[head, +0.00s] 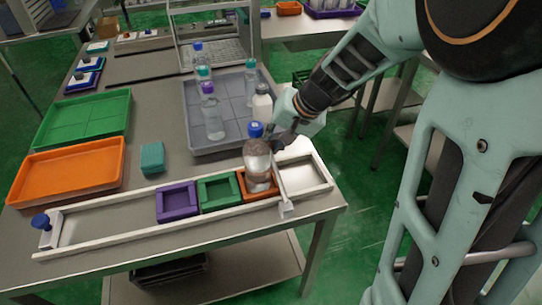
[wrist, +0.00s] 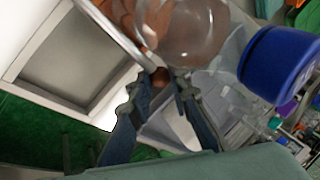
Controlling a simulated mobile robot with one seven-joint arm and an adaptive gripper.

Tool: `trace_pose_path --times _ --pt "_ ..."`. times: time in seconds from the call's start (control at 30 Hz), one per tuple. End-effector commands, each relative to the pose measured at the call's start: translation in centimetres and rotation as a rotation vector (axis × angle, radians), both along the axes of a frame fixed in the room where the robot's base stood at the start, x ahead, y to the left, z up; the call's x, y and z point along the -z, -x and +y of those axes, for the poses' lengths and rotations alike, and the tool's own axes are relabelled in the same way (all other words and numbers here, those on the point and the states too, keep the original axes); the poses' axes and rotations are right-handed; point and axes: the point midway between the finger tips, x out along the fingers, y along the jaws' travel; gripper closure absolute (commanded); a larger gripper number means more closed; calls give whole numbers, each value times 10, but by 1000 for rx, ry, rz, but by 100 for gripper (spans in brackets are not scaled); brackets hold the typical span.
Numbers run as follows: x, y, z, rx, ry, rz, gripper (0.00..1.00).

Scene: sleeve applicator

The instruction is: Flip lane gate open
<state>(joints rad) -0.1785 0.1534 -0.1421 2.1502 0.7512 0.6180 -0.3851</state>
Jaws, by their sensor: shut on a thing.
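The lane gate (head: 280,186) is a thin pale bar lying across the white-railed lane, just right of the orange carrier (head: 270,194). In the wrist view the gate (wrist: 112,30) runs down to my fingertips. My gripper (head: 274,142) is at the gate's far end, right behind the bottle; in the wrist view my gripper (wrist: 165,80) is shut on that end. A clear bottle with a blue cap (head: 257,170) stands upright in the orange carrier, close to my fingers. Its cap (wrist: 282,65) looms large in the wrist view. The exact grip is partly hidden.
Purple (head: 177,201) and green (head: 219,193) carriers sit left in the lane. The lane's right end section (head: 305,176) is empty. A grey tray (head: 228,143) with several bottles stands behind. Orange (head: 66,170) and green (head: 83,118) trays and a teal block (head: 152,158) are left.

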Motion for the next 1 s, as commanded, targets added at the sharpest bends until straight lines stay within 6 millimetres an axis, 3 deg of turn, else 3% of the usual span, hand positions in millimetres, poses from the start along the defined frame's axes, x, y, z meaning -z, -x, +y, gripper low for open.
trace_pose_path --times 0.3,0.73,0.77,0.9,1.0 --pt "-11 6 -2 5 -29 -99 100" --pt "-16 7 -2 4 -31 -111 100" --pt "-16 7 -2 3 -32 -110 79" --pt "-16 7 -2 3 -30 -110 65" --pt "-15 8 -2 2 -30 -109 65"
